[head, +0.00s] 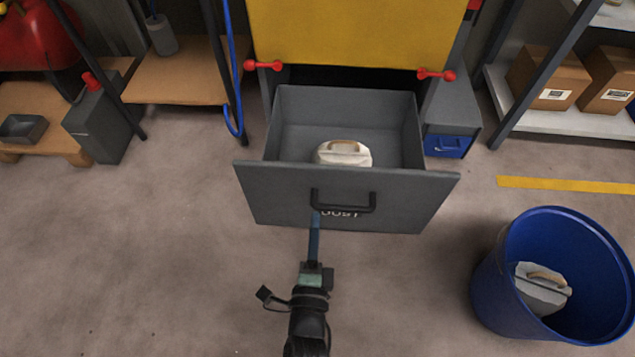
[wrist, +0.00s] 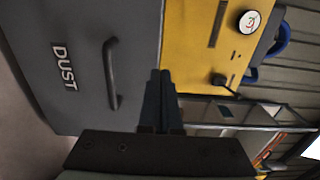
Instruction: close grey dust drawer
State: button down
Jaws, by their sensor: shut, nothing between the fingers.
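The grey dust drawer (head: 285,200) is pulled out from under the yellow machine (head: 355,30) in the head view. Its front has a black bar handle (head: 343,205) and the word DUST. A pale bag with a tan handle (head: 343,153) lies inside the drawer. My gripper (head: 315,218) is in front of the drawer, near the left end of the handle. In the wrist view my gripper (wrist: 160,75) is shut and empty, beside the handle (wrist: 110,75) on the drawer front (wrist: 85,30). I cannot tell whether the fingertips touch the front.
A blue bin (head: 490,285) with another pale bag (head: 540,288) stands at the right. A small blue drawer (head: 447,145) is right of the grey drawer. Shelving with cardboard boxes (head: 548,78) is at the right; a wooden shelf (head: 175,80) is at the left. The floor in front is clear.

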aim_at(320, 169)
jog(key=w+b, duration=0.4)
jog(key=w, duration=0.6)
jog(key=shift+w, duration=0.25)
